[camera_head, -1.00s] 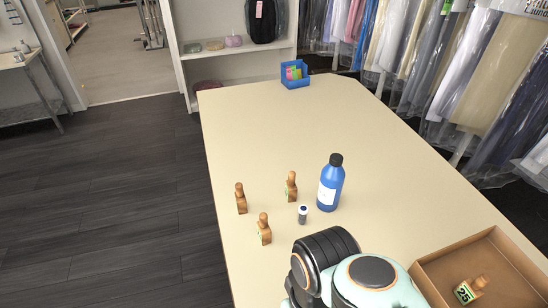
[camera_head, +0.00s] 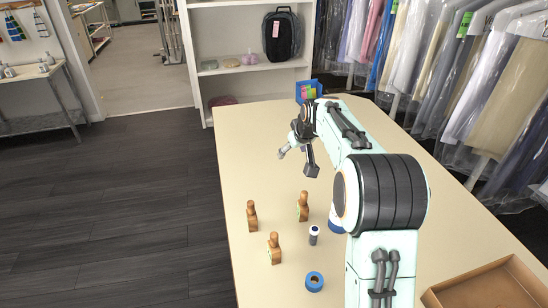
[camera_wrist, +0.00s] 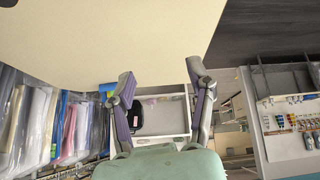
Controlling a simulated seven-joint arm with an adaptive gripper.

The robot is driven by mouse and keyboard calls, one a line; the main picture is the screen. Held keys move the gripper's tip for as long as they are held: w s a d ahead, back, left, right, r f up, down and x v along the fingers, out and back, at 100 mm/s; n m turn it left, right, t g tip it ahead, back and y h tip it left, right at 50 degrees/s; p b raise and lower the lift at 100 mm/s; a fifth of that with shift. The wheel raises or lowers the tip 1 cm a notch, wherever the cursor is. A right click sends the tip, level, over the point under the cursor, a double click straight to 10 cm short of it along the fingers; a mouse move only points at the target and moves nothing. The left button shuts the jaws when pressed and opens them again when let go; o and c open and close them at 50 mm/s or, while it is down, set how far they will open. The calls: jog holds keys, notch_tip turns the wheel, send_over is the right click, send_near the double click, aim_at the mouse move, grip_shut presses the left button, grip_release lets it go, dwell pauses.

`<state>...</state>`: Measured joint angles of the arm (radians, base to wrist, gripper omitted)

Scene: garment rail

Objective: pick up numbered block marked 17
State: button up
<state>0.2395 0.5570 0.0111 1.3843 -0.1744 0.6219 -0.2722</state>
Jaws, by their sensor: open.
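My gripper (camera_head: 297,160) is open and empty, above the far part of the table beyond the blocks. In the wrist view my gripper (camera_wrist: 162,77) has its two fingers spread with nothing between them. No block shows in the wrist view.
The cream table (camera_head: 262,150) has free room left of my arm. A small white bottle (camera_head: 314,235) and a blue roll (camera_head: 314,281) stand near the blocks. A blue bottle (camera_head: 336,222) is mostly hidden by my arm.

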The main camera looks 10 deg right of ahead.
aim_at(305, 194)
jog(key=d+f, duration=0.1)
jog(key=f, duration=0.3)
jog(key=d+f+m+g, duration=0.1)
jog(key=d+f, duration=0.1)
jog(key=f, duration=0.3)
jog(key=d+f+g, duration=0.1)
jog(key=d+f, duration=0.1)
jog(key=f, duration=0.2)
jog(key=shift+s+f, duration=0.3)
jog(key=shift+s, duration=0.05)
jog(key=x, duration=0.6)
jog(key=shift+f, duration=0.1)
grip_shut()
